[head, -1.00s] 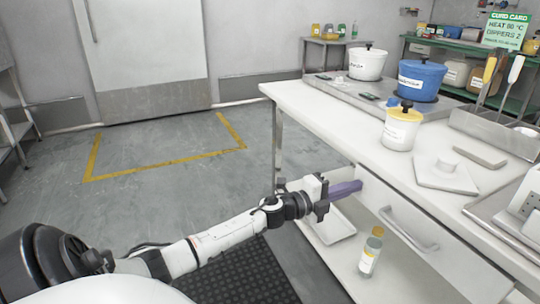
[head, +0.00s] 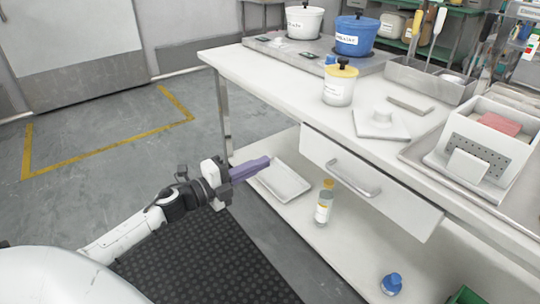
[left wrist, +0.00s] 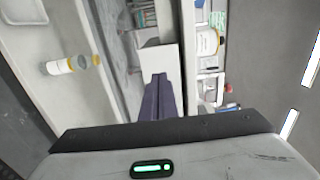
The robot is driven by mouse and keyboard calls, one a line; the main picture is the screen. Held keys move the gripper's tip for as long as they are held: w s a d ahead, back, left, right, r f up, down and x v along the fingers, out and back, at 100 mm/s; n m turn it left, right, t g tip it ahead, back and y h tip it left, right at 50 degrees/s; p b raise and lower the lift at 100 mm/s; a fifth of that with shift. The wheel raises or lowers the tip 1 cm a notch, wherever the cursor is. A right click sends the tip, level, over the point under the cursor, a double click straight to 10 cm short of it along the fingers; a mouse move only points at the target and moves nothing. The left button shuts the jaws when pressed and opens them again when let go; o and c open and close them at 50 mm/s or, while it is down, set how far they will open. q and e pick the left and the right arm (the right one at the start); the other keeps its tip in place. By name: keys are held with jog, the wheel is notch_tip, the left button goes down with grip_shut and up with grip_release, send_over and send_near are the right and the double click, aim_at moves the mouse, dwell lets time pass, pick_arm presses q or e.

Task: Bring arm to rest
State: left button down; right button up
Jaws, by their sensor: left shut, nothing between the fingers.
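My left gripper (head: 250,169) has purple-grey fingers that are shut with nothing between them. It is in front of the white bench (head: 255,84), left of the drawer front and above the lower shelf. The closed fingers also show in the left wrist view (left wrist: 158,100), pointing up the picture. My left arm reaches in from the lower left in the head view. My right gripper is in neither current view.
The drawer (head: 370,184) sticks out from the bench. A white tray (head: 284,181) and a yellow-topped bottle (head: 323,206) are on the lower shelf. A yellow-lidded pot (head: 339,88) stands on top. The floor at left (head: 75,200) is clear.

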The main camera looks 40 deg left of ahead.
pick_arm(q)
jog(key=shift+s+f, duration=0.1)
jog(key=shift+s, duration=0.05)
